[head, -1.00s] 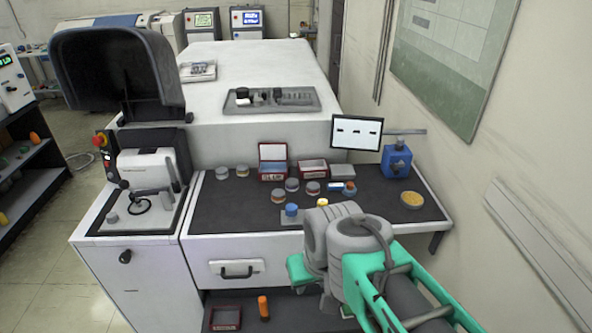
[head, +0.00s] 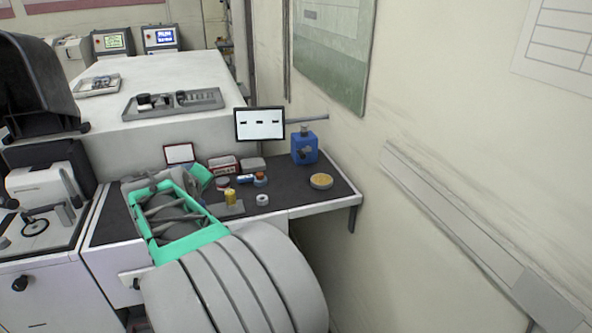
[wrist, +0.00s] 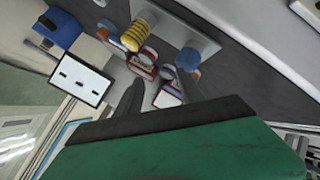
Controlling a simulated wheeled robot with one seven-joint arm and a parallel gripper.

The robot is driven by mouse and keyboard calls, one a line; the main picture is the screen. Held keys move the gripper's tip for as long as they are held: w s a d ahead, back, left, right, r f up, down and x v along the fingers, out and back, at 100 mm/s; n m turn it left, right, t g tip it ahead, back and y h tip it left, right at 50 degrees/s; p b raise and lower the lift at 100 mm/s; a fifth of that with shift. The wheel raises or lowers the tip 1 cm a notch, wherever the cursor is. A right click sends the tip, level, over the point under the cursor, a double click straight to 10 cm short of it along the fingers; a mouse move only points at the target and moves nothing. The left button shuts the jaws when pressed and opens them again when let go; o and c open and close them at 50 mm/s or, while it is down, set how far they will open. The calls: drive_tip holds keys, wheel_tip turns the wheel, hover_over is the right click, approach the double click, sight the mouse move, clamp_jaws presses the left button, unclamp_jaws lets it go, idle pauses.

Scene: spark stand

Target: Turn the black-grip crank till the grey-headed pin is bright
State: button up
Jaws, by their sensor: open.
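A blue box (head: 304,148) with a dark knob or crank on its front stands at the right end of the bench. It also shows in the wrist view (wrist: 62,28); I cannot make out a black grip clearly. I cannot pick out a grey-headed pin in either view. In the wrist view my gripper (wrist: 158,92) is open, its dark fingers apart with nothing clearly between them. It is over the bench, left of the blue box in the head view, where my arm hides most of it.
A yellow ribbed piece (head: 230,197) stands on a grey plate, beside a blue-capped piece (wrist: 187,60). Small pots, red boxes and a yellow-filled dish (head: 321,181) lie on the dark bench (head: 342,190). A screen (head: 259,124) stands behind. The white machine (head: 38,192) is left.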

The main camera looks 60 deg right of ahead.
sight(300, 156)
drive_tip(key=s+d+g+h, duration=0.1)
drive_tip(key=s+d, duration=0.1)
drive_tip(key=d, duration=0.3)
drive_tip(key=s+d+f+g+h+b, duration=0.1)
drive_tip(key=s+d+h, duration=0.1)
drive_tip(key=d, duration=0.3)
drive_tip(key=s+d+g+h+b, duration=0.1)
drive_tip(key=s+d, duration=0.2)
drive_tip(key=d, duration=0.3)
drive_tip(key=shift+d+f+h, duration=0.1)
drive_tip(key=shift+f+h, duration=0.2)
drive_tip(key=shift+f, duration=0.1)
drive_tip(key=s+d+g+h, duration=0.1)
drive_tip(key=s+d, duration=0.1)
drive_tip(key=s+d+g+b, duration=0.1)
drive_tip(key=s+d, duration=0.1)
drive_tip(key=d, duration=0.1)
drive_tip(key=s+d+h, duration=0.1)
drive_tip(key=s+d, duration=0.1)
drive_tip(key=d, duration=0.1)
drive_tip(key=shift+s+r+g+h, duration=0.1)
drive_tip(key=shift+s+g+h, duration=0.2)
drive_tip(key=shift+g, duration=0.1)
drive_tip(key=d, duration=0.4)
drive_tip(key=d+f, duration=0.1)
drive_tip(key=d, duration=0.2)
drive_tip(key=shift+w+d, duration=0.1)
drive_tip(key=shift+w, duration=0.05)
drive_tip(key=shift+c, duration=0.3)
clamp_jaws()
